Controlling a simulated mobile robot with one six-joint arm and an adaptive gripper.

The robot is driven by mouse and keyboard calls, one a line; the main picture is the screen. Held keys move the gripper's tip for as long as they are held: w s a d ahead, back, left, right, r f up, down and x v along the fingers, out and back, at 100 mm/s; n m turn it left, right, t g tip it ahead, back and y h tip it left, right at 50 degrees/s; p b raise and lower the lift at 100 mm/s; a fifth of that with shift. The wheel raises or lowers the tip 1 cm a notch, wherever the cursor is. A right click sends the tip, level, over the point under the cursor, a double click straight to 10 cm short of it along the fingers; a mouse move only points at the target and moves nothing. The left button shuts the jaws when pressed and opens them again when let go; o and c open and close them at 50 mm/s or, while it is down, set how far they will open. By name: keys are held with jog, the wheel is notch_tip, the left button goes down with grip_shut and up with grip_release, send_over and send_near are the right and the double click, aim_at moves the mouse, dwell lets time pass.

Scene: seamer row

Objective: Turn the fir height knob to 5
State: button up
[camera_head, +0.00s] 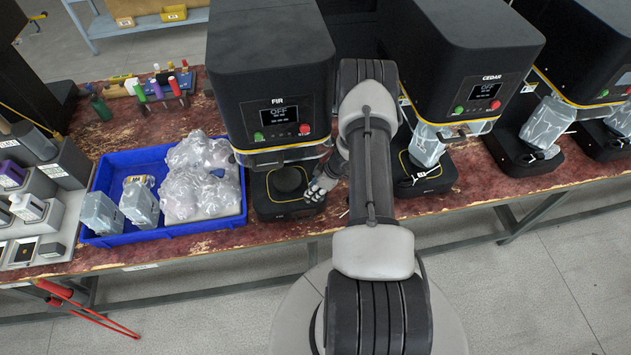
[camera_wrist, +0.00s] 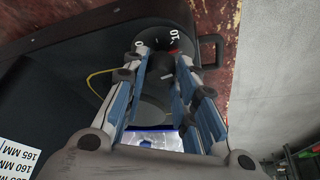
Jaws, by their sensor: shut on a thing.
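The fir machine (camera_head: 270,60) is a black seamer with a FIR panel reading OFF, a green button and a red button. Its black base (camera_head: 272,210) has a round plate and a yellow line. In the head view my gripper (camera_head: 316,190) is at the base's front right corner and hides the knob. In the wrist view the dark height knob (camera_wrist: 162,64) is between the fingertips of my gripper (camera_wrist: 163,56), which is shut on it. The knob's exact setting is unclear.
A blue tray (camera_head: 168,231) with bagged items and wrapped containers stands left of the fir base. The cedar machine (camera_head: 465,50) stands to the right, with a wrapped container at it. The table's front edge (camera_head: 150,266) runs close before the bases.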

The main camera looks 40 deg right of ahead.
jog(key=shift+n+y+p, duration=0.3)
jog(key=shift+n+p, duration=0.05)
jog(key=shift+n, duration=0.65)
jog(key=o, duration=1.1)
jog(key=shift+v, duration=3.75)
jog(key=shift+w, duration=0.15)
